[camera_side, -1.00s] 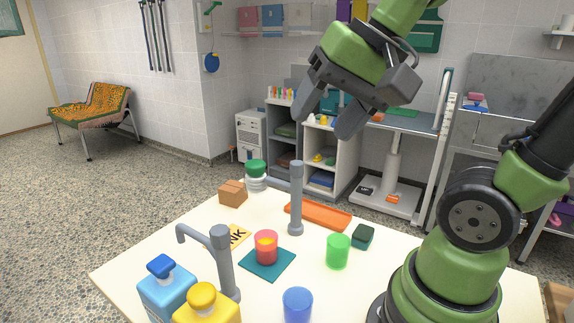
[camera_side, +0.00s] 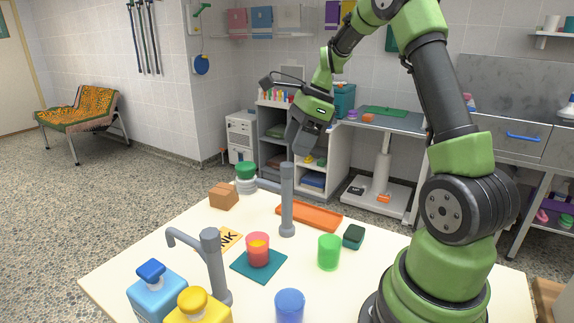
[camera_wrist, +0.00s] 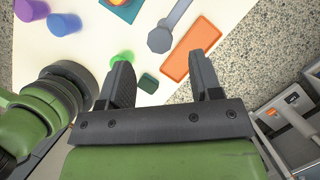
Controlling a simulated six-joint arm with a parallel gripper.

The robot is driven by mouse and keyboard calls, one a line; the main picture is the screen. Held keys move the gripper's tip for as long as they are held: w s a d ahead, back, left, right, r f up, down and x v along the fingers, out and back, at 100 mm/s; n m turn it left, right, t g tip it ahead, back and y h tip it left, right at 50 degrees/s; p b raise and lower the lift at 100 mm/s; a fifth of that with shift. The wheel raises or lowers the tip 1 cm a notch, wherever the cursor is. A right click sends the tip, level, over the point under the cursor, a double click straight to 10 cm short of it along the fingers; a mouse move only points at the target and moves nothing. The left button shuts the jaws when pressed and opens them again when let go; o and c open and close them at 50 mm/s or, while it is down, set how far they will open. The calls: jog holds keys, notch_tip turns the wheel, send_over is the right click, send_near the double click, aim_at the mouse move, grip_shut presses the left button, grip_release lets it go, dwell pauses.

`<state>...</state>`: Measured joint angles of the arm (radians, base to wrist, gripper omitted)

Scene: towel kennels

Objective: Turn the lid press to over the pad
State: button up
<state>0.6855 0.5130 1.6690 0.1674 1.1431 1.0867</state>
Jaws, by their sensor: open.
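Two grey posts with side arms stand on the table; I cannot tell for sure which is the lid press. The rear post (camera_side: 287,205) has its arm pointing left, its end at a green-topped white jar shape (camera_side: 246,180); this post also shows in the wrist view (camera_wrist: 160,40). The front post (camera_side: 214,270) has an arm hooked down at the left. The teal pad (camera_side: 243,267) lies between them, with a red cup holding something orange (camera_side: 258,250) on it. Neither arm is over the pad. My gripper (camera_side: 297,142) is open and empty, above and behind the rear post.
An orange tray (camera_side: 310,215), a dark green block (camera_side: 353,236) and a green cup (camera_side: 329,252) stand right of the rear post. A blue cup (camera_side: 289,305), blue bottle (camera_side: 155,298) and yellow bottle (camera_side: 197,310) are in front. A brown box (camera_side: 224,196) is at the back left.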

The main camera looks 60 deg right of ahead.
aim_at(287, 164)
jog(key=x, duration=0.6)
grip_shut()
